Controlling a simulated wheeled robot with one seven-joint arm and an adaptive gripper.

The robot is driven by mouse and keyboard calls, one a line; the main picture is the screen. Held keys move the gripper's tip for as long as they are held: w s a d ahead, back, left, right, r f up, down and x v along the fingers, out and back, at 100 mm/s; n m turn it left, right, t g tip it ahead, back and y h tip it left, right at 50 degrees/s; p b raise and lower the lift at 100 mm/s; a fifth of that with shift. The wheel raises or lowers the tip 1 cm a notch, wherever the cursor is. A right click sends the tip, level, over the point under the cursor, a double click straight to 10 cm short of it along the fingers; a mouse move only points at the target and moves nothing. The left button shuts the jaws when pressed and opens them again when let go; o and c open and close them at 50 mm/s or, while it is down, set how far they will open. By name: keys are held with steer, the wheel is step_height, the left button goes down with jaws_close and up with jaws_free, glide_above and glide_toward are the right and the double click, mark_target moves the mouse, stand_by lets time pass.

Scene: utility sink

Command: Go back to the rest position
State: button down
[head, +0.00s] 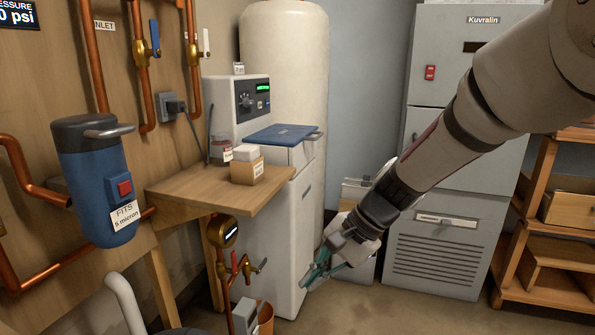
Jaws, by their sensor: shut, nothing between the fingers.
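My gripper (318,273) hangs at the end of my arm, which comes in from the upper right and reaches down to the lower middle of the head view. Its teal fingers are together and empty. It is in front of the lower part of the white softener cabinet (290,235), near its right edge. Whether the fingers touch the cabinet cannot be told from this view.
A wooden shelf (200,200) with a small box (247,170) juts out at left. A blue filter housing (95,180) and copper pipes line the wall. A grey furnace (440,240) stands behind my arm, wooden shelving (510,255) at right. Floor shows at lower right.

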steer(key=s+d+r+n+h, duration=0.1)
steer(key=s+d+r+n, duration=0.2)
steer(key=s, duration=0.5)
steer(key=s+d+r+n+h, duration=0.25)
steer(key=s+r, duration=0.25)
steer(key=s, duration=0.3)
steer(key=s+d+n+h, duration=0.1)
steer(key=s+d+h, duration=0.1)
steer(key=s+d, duration=0.45)
steer(key=s+d+n+h, duration=0.1)
steer(key=s+d+n, duration=0.15)
steer(key=s, duration=0.75)
step_height(320, 180, up, 32)
steer(key=d+t+p, duration=0.1)
steer(key=t+p, duration=0.2)
steer(key=p, duration=2.7)
steer(key=shift+d+f+t, duration=0.2)
steer(key=shift+d+t, duration=0.05)
steer(key=shift+t, duration=0.15)
